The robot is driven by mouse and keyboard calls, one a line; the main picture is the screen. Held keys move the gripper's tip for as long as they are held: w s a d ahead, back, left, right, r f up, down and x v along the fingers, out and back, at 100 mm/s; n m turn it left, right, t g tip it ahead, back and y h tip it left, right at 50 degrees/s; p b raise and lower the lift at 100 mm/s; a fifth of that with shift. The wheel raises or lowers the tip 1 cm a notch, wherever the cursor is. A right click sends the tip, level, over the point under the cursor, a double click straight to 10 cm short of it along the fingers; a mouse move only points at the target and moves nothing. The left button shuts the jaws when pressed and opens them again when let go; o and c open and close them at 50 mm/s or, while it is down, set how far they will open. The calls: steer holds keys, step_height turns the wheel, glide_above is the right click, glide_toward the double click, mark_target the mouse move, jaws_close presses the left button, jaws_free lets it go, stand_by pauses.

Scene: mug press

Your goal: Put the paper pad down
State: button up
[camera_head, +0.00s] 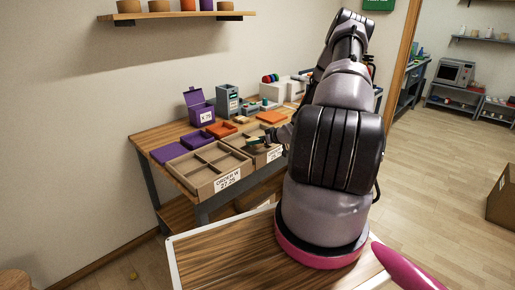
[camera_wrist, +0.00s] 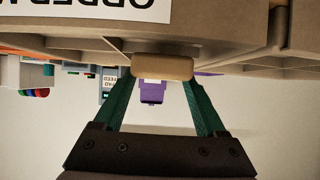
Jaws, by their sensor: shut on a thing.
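My gripper (camera_wrist: 160,76) has green fingers closed on a tan, round-edged piece (camera_wrist: 162,67), which I take to be the paper pad seen edge-on. In the head view my gripper (camera_head: 268,140) is small, over the right-hand cardboard tray (camera_head: 272,155), and the piece in it is hard to make out. The left-hand cardboard tray (camera_head: 228,180), labelled ORDER W, is divided into compartments. The wrist view is upside down, with a tray wall and its printed label (camera_wrist: 95,8) at the top. I cannot tell whether the piece touches the tray.
The wooden bench (camera_head: 150,140) also holds purple trays (camera_head: 170,153), an open purple box (camera_head: 200,108), a grey device (camera_head: 228,100) and orange pieces (camera_head: 270,117). A wall shelf (camera_head: 175,15) hangs above.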

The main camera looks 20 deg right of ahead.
steer(key=shift+f, duration=1.55)
steer(key=shift+f, duration=0.2)
steer(key=o, duration=1.2)
steer(key=shift+o, duration=0.2)
steer(key=shift+r, duration=0.1)
